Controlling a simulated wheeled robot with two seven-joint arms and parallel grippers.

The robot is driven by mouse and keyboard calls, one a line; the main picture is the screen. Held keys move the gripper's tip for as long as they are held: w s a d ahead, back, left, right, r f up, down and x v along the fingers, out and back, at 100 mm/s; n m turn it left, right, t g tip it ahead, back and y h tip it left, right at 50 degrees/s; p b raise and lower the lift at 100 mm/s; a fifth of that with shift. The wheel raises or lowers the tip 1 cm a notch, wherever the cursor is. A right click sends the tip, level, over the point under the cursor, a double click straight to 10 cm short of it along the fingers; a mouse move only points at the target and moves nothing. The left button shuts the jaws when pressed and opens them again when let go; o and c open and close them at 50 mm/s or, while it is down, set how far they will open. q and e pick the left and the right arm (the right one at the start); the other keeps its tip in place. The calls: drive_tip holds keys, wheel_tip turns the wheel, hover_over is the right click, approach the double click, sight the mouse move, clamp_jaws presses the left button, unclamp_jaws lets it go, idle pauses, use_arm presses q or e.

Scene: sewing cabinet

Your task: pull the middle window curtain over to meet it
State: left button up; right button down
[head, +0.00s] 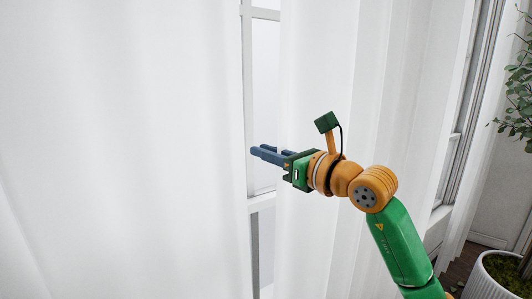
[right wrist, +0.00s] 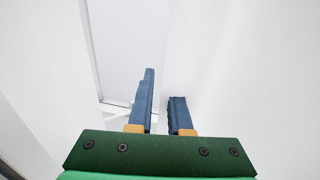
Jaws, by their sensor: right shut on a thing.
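Two white curtain panels hang in the head view, a wide left one (head: 125,150) and a right one (head: 320,60). A narrow upright gap between them shows the window (head: 264,90). My right gripper (head: 262,152) reaches in from the right, with its blue fingertips in front of this gap at the right panel's edge. It is shut on the right curtain; the exact grip on the cloth is hard to see. In the right wrist view the two blue fingers (right wrist: 160,105) stand close together, and the right one looks shorter, partly hidden by white cloth. My left gripper is not in view.
A white window frame (head: 460,120) stands at the right. A leafy plant (head: 518,95) and a white ribbed pot (head: 490,280) are at the far right edge. White cloth fills most of the rest.

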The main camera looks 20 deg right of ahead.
drive_tip(key=c, duration=0.8)
unclamp_jaws()
drive_tip(key=shift+w, duration=0.1)
drive_tip(key=shift+c, duration=0.2)
drive_tip(key=b+v, duration=0.3)
drive_tip(key=v, duration=0.4)
